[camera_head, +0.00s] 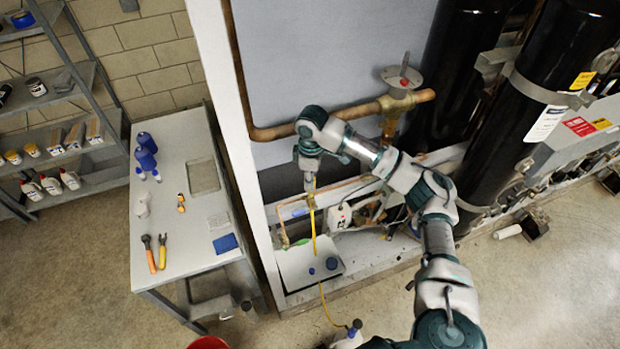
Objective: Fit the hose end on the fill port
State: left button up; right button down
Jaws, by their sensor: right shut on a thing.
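My right gripper (310,184) points down in front of the rack and is shut on the upper end of a yellow hose (315,235). The hose hangs below the gripper, passes a small brass fitting (312,203) on the copper pipework, and runs down to the floor. The hose end is mostly hidden by the fingers. I cannot tell whether it touches the brass fitting, or whether that fitting is the fill port. My left gripper is not in view.
A grey workbench (170,235) with bottles and orange-handled tools stands to the left. A white rack post (225,100) rises beside it. A brass valve (397,101) and black cylinders (530,100) are behind and right of my arm. A grey tray (300,275) lies below.

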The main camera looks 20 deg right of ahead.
jog(key=shift+f, duration=0.3)
jog(key=shift+c, duration=2.3)
grip_release()
jog(key=shift+d+r, duration=0.1)
jog(key=shift+r, duration=3.95)
